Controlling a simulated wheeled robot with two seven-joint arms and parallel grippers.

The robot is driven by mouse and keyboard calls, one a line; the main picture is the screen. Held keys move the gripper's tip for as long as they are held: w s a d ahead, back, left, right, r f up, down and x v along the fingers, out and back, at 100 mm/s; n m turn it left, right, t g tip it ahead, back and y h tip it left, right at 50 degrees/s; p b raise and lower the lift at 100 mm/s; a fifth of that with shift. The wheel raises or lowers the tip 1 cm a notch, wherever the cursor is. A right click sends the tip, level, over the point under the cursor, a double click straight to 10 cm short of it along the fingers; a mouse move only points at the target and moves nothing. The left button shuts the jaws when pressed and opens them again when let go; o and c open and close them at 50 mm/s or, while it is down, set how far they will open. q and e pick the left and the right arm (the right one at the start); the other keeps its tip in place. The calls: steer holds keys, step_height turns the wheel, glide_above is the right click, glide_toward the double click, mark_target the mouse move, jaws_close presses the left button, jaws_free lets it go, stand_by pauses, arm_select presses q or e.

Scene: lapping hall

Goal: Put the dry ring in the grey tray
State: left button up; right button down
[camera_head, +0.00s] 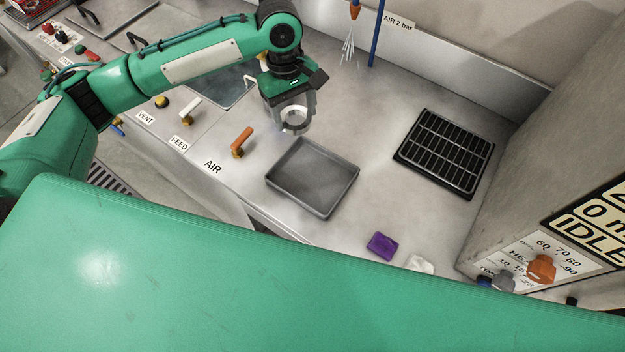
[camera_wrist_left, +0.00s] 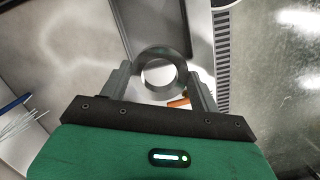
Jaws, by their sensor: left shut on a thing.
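The ring (camera_head: 294,118) is a grey metal ring with an open middle. My left gripper (camera_head: 291,112) is shut on it and holds it above the bench, close to the back left corner of the grey tray. In the left wrist view the ring (camera_wrist_left: 161,56) sits between the two fingers of the left gripper (camera_wrist_left: 163,77). The grey tray (camera_head: 341,199) lies on the bench and looks empty. Whether the ring is dry cannot be seen. My right gripper is not in view.
An orange AIR valve handle (camera_head: 242,137) stands left of the tray. A black slotted rack (camera_head: 446,152) lies to the right. A purple block (camera_head: 382,246) lies near the front edge. An orange nozzle (camera_head: 355,10) hangs above the back. A machine panel (camera_head: 560,215) rises at right.

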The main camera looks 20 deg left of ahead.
arm_select(q)
steer(key=p, duration=0.2)
glide_above(300, 170)
steer(key=f, duration=1.5)
steer(key=shift+w+a, duration=0.25)
steer(key=shift+a, duration=0.05)
step_height(300, 170, down, 4)
steer(key=shift+r+p, duration=0.1)
steer(key=shift+p, duration=0.3)
steer(key=shift+f, duration=0.5)
steer(key=o, duration=1.2)
steer(key=shift+f, duration=0.1)
